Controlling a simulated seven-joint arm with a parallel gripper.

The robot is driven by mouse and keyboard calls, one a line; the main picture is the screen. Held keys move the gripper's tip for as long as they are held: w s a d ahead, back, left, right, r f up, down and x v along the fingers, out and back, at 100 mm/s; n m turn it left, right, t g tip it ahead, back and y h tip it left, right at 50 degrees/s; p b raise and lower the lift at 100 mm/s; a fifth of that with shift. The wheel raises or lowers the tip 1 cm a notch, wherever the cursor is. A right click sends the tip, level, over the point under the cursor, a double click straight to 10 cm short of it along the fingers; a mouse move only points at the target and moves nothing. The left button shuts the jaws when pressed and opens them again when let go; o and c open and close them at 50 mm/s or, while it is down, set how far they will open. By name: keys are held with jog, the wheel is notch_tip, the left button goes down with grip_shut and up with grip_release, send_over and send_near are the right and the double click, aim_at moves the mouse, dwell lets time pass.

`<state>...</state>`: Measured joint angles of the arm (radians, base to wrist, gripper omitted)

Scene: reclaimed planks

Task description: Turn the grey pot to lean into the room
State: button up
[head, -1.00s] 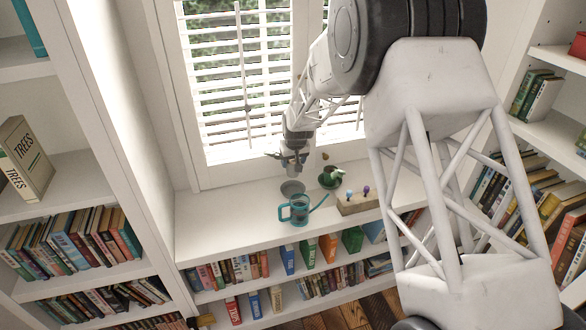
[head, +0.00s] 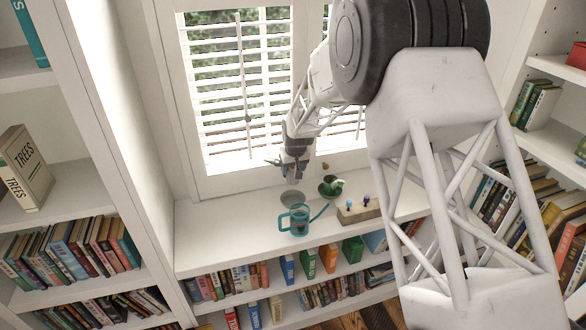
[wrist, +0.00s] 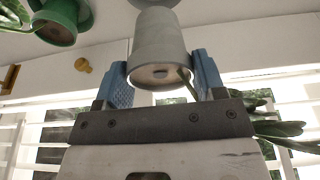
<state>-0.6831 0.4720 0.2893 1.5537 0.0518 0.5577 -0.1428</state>
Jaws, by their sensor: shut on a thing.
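The grey pot (wrist: 158,45) is between the two blue fingers of my gripper (wrist: 158,80) in the wrist view, and the fingers are shut on it. Its open mouth with brownish soil faces the camera. A thin stem leaves it at the lower right, and green leaves (wrist: 282,130) show beyond the gripper on that side. In the head view my gripper (head: 293,172) is above the sill, with leaves (head: 273,162) sticking out to the left. A grey saucer (head: 293,197) lies below; the pot appears raised above it.
A green pot (head: 331,186) stands close right of the saucer. A teal watering can (head: 297,221) stands in front, its spout pointing right. A wooden block (head: 358,212) with small coloured items is further right. The shuttered window (head: 240,90) is close behind. The sill's left part is clear.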

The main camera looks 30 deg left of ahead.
aim_at(293, 181)
jog(key=shift+r, duration=1.35)
jog(key=shift+f, duration=0.1)
jog(key=shift+f+n+g+y, duration=0.2)
jog(key=shift+f+n, duration=0.8)
jog(key=shift+f, duration=1.3)
jog(key=shift+f+n+g+y, duration=0.2)
jog(key=shift+f+n, duration=0.8)
jog(key=shift+f, duration=1.25)
jog(key=shift+f, duration=0.15)
jog(key=shift+f, duration=1.35)
jog(key=o, duration=1.3)
jog(key=shift+c, duration=0.2)
